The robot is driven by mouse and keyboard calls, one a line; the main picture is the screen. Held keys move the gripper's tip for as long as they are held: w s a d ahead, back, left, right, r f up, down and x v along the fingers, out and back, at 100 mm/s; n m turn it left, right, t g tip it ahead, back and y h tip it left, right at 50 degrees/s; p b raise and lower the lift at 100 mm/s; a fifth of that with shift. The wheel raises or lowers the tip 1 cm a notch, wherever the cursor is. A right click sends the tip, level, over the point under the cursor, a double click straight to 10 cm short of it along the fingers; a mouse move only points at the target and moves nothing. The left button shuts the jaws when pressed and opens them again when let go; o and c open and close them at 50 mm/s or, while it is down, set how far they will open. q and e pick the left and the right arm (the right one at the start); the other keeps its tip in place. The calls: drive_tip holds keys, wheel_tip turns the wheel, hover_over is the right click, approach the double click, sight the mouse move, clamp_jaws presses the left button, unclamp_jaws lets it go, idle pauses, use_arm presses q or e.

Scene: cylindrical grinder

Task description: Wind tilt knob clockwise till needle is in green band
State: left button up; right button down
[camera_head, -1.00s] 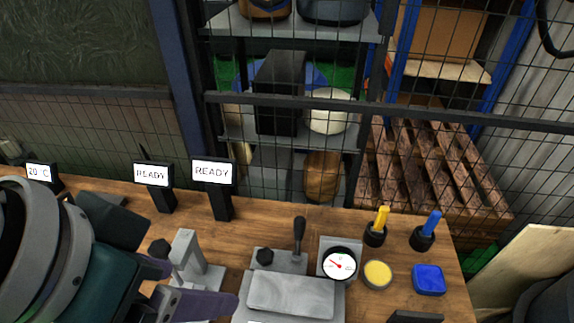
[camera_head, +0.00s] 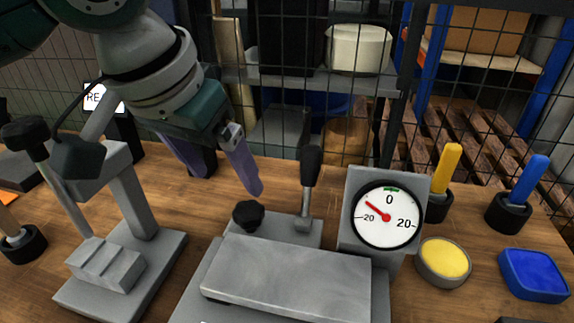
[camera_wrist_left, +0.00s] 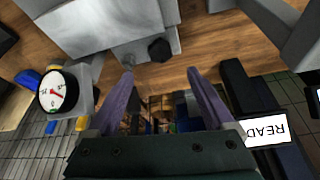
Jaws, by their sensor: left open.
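The black tilt knob (camera_head: 248,214) sits on the rear left of the grey grinder table (camera_head: 290,275). It also shows in the left wrist view (camera_wrist_left: 159,50). The round white gauge (camera_head: 387,214) stands right of it, with a green band (camera_head: 391,189) at the top near 0. Its red needle (camera_head: 376,210) points up and left, between -20 and 0, outside the green band. My left gripper (camera_head: 231,184) is open and empty, its purple fingers just behind and above the knob, apart from it. In the left wrist view the knob lies just beyond the gap between the fingertips (camera_wrist_left: 160,71). My right gripper is not in view.
A black-handled lever (camera_head: 310,170) stands between knob and gauge. A grey stand (camera_head: 125,250) is at left. A yellow-filled round dish (camera_head: 444,261), a blue block (camera_head: 533,274) and yellow (camera_head: 446,168) and blue (camera_head: 533,185) handled tools are at right. A wire fence rises behind the bench.

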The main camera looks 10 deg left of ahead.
sight(246, 209)
use_arm(q)
drive_tip(key=b+x, duration=0.2)
drive_tip(key=x, duration=0.7)
drive_tip(key=shift+w+f+b, duration=0.2)
drive_tip(key=shift+f+b, duration=0.1)
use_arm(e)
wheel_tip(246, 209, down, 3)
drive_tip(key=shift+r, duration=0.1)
use_arm(q)
drive_tip(key=shift+c, duration=0.4)
drive_tip(key=c, duration=1.3)
drive_tip(key=shift+a+r+m+h+p, duration=0.1)
drive_tip(key=shift+m+h+p, duration=0.2)
drive_tip(key=shift+m+p, duration=0.35)
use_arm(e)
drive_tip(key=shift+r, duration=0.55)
use_arm(q)
drive_tip(key=shift+m, duration=0.45)
drive_tip(key=shift+w+m+g+h, duration=0.1)
drive_tip(key=shift+m+g+h, duration=0.3)
drive_tip(key=shift+m, duration=0.9)
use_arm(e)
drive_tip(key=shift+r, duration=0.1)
